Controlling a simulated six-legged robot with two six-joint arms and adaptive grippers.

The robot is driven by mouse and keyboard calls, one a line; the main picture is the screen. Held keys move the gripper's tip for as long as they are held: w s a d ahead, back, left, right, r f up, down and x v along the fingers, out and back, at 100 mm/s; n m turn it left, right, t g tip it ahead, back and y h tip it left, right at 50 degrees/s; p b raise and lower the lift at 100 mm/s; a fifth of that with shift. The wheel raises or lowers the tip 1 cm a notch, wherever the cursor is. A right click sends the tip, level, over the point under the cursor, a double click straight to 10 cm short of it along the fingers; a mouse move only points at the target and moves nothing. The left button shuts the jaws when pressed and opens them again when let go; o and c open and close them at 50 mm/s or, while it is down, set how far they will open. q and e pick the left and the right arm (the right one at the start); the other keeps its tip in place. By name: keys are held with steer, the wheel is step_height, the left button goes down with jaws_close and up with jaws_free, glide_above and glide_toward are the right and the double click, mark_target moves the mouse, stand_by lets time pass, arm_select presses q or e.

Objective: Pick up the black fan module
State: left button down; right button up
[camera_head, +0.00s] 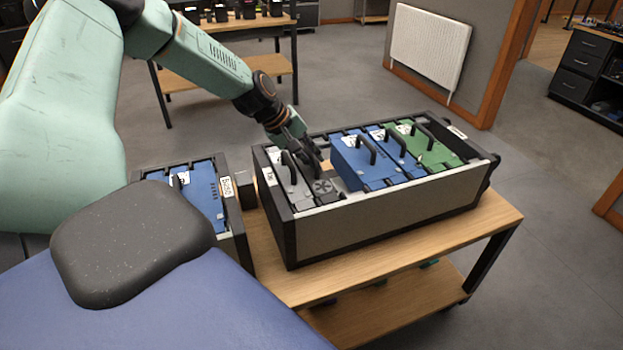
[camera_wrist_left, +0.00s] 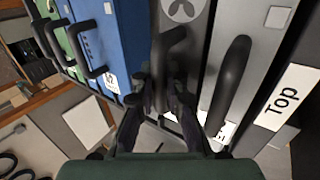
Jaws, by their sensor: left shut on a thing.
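The fan module (camera_head: 323,187) looks dark grey, with a round fan symbol on its top face. It sits in the left part of the long rack (camera_head: 350,228), between a light grey module and a blue module. The fan symbol also shows at the top of the left wrist view (camera_wrist_left: 185,8). My left gripper (camera_head: 312,160) reaches down over the module's far part. In the left wrist view its fingers (camera_wrist_left: 165,92) are shut on the module's black handle (camera_wrist_left: 170,48). The module's lower part is hidden in the rack. My right gripper is not in view.
A light grey module (camera_head: 290,180) with its own handle stands close to the left. A tall blue module (camera_head: 362,172) stands to the right, then another blue and a green module (camera_head: 435,150). A smaller rack (camera_head: 240,222) with a blue module stands left on the wooden bench (camera_head: 400,262).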

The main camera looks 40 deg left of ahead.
arm_select(q)
steer(key=shift+w, duration=0.1)
stand_by(0.3)
steer(key=shift+w+r, duration=0.1)
steer(key=shift+r, duration=0.05)
steer(key=shift+r, duration=0.1)
step_height(320, 180, up, 10)
steer(key=p, duration=0.6)
steer(key=shift+f, duration=0.2)
step_height(320, 180, up, 5)
steer(key=p, duration=0.6)
steer(key=shift+r, duration=0.1)
steer(key=shift+w, duration=0.1)
